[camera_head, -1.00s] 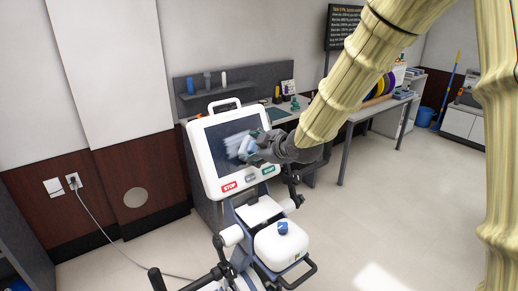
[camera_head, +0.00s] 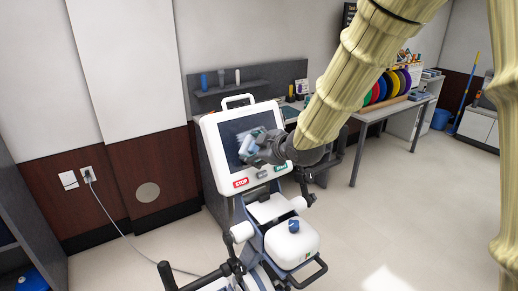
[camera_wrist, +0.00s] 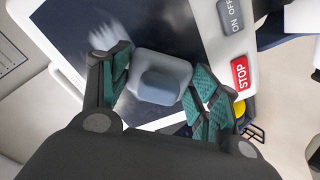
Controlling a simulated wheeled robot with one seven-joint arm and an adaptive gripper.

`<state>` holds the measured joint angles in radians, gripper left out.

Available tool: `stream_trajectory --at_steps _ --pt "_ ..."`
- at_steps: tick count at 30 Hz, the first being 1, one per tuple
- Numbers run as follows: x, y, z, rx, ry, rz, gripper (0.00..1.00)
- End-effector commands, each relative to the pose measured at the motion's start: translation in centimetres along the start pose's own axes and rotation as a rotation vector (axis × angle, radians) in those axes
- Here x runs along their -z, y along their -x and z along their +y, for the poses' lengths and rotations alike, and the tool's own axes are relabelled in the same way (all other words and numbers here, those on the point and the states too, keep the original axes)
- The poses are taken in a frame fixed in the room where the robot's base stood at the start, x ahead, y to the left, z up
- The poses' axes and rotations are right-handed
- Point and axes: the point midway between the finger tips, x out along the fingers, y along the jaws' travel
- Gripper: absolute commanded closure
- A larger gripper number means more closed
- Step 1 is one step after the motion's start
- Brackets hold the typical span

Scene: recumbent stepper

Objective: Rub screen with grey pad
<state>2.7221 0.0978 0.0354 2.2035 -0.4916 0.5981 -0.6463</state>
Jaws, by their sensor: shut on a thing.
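The dark screen (camera_head: 235,129) sits in the white console of the stepper and also fills the upper left of the wrist view (camera_wrist: 150,25). My gripper (camera_head: 256,152) is in front of the screen's lower right part. In the wrist view, my gripper (camera_wrist: 158,80) is shut on the grey pad (camera_wrist: 160,70), a rounded block with a raised grip, with a finger on each side. The pad lies over the screen; whether it touches cannot be told. A whitish smear (camera_wrist: 92,38) shows on the screen beside the left finger.
A red STOP button (camera_head: 241,183) and other buttons line the console's lower edge, close below my gripper. A white seat-like part with a blue knob (camera_head: 293,226) and black handlebars stand in front. Open floor lies to the right.

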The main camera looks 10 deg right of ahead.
Motion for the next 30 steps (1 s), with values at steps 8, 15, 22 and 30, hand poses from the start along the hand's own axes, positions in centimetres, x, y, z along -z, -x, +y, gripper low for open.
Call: stream_trajectory --at_steps 8,15,22,30 --pt "1.4 0.0 -1.4 0.000 0.002 0.001 0.57" --pt "1.6 0.0 -1.5 0.000 0.000 0.001 0.57" --pt "1.2 0.1 -1.1 0.000 0.000 0.000 0.57" --pt "-0.1 0.0 0.2 0.000 -0.001 0.000 0.57"
